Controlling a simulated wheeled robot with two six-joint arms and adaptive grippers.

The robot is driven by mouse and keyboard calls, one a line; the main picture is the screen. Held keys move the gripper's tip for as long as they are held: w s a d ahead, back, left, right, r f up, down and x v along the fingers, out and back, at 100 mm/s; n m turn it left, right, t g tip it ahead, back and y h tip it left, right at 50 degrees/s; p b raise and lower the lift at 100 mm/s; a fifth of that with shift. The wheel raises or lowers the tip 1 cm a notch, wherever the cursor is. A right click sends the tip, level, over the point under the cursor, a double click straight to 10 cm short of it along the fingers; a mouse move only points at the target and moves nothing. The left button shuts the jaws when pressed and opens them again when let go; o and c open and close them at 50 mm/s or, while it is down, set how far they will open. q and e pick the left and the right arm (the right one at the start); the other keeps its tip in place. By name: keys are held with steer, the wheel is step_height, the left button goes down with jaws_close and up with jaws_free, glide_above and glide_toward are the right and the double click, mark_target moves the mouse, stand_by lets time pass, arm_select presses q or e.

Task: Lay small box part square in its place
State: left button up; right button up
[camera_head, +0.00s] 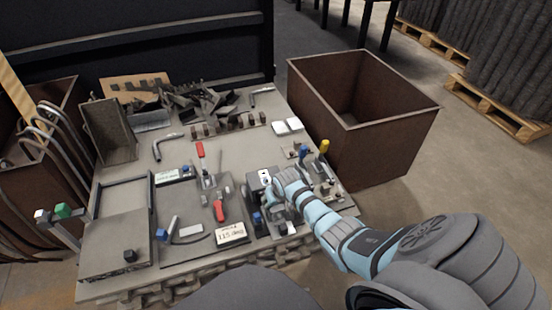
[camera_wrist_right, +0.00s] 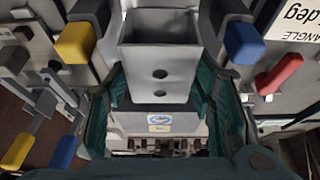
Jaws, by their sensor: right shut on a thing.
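The small box part (camera_wrist_right: 160,72) is a grey open-topped metal box with two round holes in the wall facing the camera. My right gripper (camera_wrist_right: 160,100) is shut on it, with one green-lined finger on each side. In the head view, the right gripper (camera_head: 278,184) is over the right front part of the workbench, with the pale box part (camera_head: 264,175) at its tip. A fixture with a blue and white label (camera_wrist_right: 160,122) shows beneath the box in the wrist view. Whether the box touches the fixture cannot be told. My left gripper is not in view.
The workbench (camera_head: 185,147) holds red-handled clamps (camera_head: 200,150), a labelled plate (camera_head: 231,233) and yellow and blue knobs (camera_head: 324,146) close around the gripper. A large brown bin (camera_head: 390,140) stands to the right. Loose metal parts (camera_head: 205,98) lie at the back.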

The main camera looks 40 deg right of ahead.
steer(key=shift+f+b, duration=0.95)
steer(key=shift+f, duration=0.25)
stand_by(0.3)
stand_by(0.4)
steer(key=o, duration=1.4)
steer(key=v, duration=1.2)
